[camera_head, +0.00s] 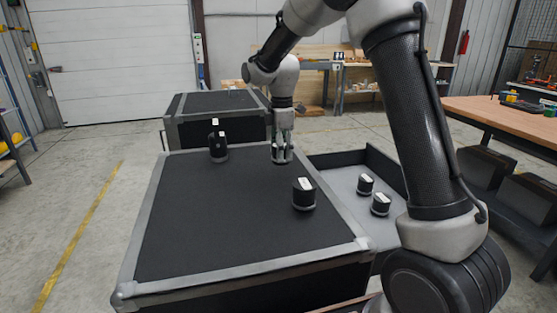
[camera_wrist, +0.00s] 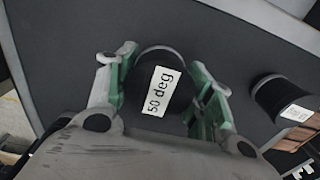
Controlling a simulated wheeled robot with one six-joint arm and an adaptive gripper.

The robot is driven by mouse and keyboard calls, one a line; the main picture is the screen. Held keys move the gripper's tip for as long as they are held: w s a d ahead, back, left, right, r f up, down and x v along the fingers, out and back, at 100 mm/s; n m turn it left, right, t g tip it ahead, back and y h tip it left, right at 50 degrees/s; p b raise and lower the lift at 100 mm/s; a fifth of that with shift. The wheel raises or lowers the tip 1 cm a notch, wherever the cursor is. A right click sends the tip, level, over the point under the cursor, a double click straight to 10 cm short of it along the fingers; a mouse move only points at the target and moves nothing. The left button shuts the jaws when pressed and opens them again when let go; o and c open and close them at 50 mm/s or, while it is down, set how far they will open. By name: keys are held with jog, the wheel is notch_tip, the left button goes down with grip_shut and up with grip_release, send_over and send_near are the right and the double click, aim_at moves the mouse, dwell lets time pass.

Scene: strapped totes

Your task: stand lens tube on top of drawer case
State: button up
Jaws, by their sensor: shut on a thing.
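The drawer case (camera_head: 200,230) is a large black box with grey edges, and its drawer (camera_head: 340,172) is pulled out to the right. My gripper (camera_head: 282,157) points down over the far right part of the case top. In the wrist view its green fingers (camera_wrist: 165,98) are closed around a dark lens tube (camera_wrist: 140,100) with a white label reading "50 deg". The tube is upright, at or just above the case top; I cannot tell whether it touches. In the head view the fingers mostly hide it.
Two other dark labelled tubes stand on the case top, one near front right (camera_head: 303,195) and one at back left (camera_head: 218,150). Two smaller ones (camera_head: 365,185) (camera_head: 380,205) are in the drawer. Another black case (camera_head: 215,103) stands behind. The case top's front left is clear.

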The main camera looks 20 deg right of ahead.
jog(key=shift+f, duration=1.5)
jog(key=shift+f, duration=0.2)
jog(key=o, duration=1.2)
jog(key=shift+r, duration=0.1)
